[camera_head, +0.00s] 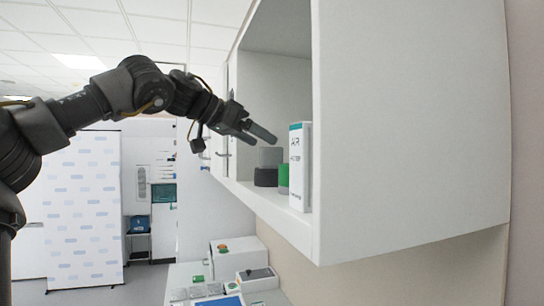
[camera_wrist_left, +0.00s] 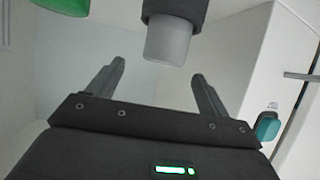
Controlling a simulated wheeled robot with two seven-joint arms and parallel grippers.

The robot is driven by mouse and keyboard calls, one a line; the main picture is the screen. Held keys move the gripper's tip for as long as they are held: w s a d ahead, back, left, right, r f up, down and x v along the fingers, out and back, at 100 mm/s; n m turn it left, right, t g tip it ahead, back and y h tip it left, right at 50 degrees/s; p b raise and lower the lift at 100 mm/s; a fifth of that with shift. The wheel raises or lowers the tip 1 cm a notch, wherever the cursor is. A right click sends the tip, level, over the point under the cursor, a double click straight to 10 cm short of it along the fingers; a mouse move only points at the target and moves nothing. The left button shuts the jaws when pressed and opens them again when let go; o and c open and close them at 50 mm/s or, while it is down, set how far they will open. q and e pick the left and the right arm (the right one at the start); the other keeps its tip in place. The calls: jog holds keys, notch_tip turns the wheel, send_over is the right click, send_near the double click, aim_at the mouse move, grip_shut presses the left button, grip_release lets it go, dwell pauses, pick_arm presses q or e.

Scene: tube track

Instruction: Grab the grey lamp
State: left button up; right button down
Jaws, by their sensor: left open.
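The grey lamp, a short grey cylinder on a dark base, stands on the cabinet shelf in the head view (camera_head: 270,157). In the left wrist view the grey lamp (camera_wrist_left: 168,43) appears upside down, its grey end near the gap between the fingertips. My left gripper (camera_head: 262,136) is at the cabinet opening, just above and left of the lamp in the head view. It also shows in the left wrist view (camera_wrist_left: 158,71), with its fingers spread apart and nothing held. I cannot tell whether a finger touches the lamp. My right gripper is not in view.
A green object (camera_head: 284,178) stands right beside the lamp, partly behind a white box (camera_head: 300,167) with lettering. The cabinet's side wall (camera_head: 410,120) bounds the shelf on the right. Below, a counter holds white devices (camera_head: 232,257).

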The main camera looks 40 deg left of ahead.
aim_at(271, 148)
pick_arm(q)
jog(key=shift+w+f, duration=0.1)
jog(key=shift+w, duration=0.2)
jog(key=shift+w+d+f+p, duration=0.15)
jog(key=shift+w+p, duration=0.35)
jog(key=shift+p, duration=0.6)
jog(key=x, duration=0.1)
jog(key=p+x, duration=0.1)
jog(key=x, duration=0.1)
jog(key=shift+w+f, duration=0.15)
jog(key=shift+f, duration=0.15)
jog(key=shift+w+f, duration=0.1)
jog(key=shift+w, duration=0.1)
jog(key=shift+s, duration=0.3)
jog(key=c, duration=0.5)
jog(key=shift+w, duration=0.1)
jog(key=c, duration=0.6)
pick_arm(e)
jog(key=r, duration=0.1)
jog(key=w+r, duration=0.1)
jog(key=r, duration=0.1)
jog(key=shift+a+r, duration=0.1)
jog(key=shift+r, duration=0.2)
